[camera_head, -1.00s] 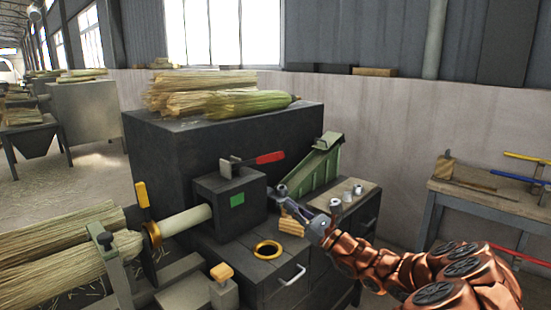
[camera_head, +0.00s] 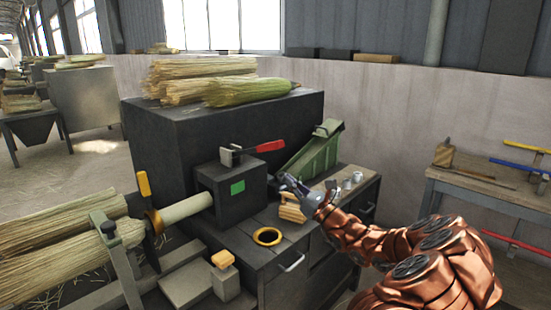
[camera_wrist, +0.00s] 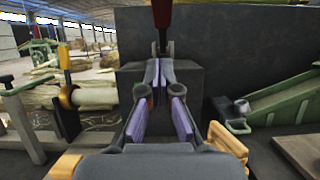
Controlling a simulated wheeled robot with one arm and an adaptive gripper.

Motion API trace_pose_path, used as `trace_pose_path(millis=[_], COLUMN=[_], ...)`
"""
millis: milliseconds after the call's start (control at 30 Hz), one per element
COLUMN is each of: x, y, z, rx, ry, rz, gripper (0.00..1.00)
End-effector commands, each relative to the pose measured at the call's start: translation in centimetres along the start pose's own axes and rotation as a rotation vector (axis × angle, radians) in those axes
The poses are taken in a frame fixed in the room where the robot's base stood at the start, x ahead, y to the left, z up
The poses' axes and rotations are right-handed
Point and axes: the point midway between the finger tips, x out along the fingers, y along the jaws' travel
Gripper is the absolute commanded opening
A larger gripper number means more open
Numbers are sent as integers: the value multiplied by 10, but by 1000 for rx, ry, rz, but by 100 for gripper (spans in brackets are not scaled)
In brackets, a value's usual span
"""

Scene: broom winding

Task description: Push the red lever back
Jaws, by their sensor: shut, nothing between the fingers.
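The red lever (camera_head: 270,146) is a red handle on a grey metal bracket, on top of a dark box (camera_head: 217,186) with a green square. It points right and slightly up. In the wrist view the red handle (camera_wrist: 162,12) shows at the top centre, above and beyond my fingers. My gripper (camera_head: 283,180) is shut and empty, below and right of the handle's tip and apart from it in the head view. In the wrist view my fingers (camera_wrist: 163,85) meet in front of the dark box.
A green sloped chute (camera_head: 312,155) stands behind my gripper. Small metal cups (camera_head: 347,183) and wooden blocks (camera_head: 291,212) are close by. A brass ring (camera_head: 267,236) lies on the cabinet top. Straw bundles (camera_head: 205,82) lie on the large dark block. A side bench (camera_head: 480,185) is at right.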

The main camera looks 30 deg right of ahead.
Motion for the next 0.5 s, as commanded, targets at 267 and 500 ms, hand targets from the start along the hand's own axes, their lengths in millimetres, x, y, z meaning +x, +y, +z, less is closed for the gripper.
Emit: trace_pose_path(millis=[267,500], x=[47,71], y=[1,1], z=[0,21], rx=[-2,-3], ry=[2,1], rz=[4,3], gripper=[0,0])
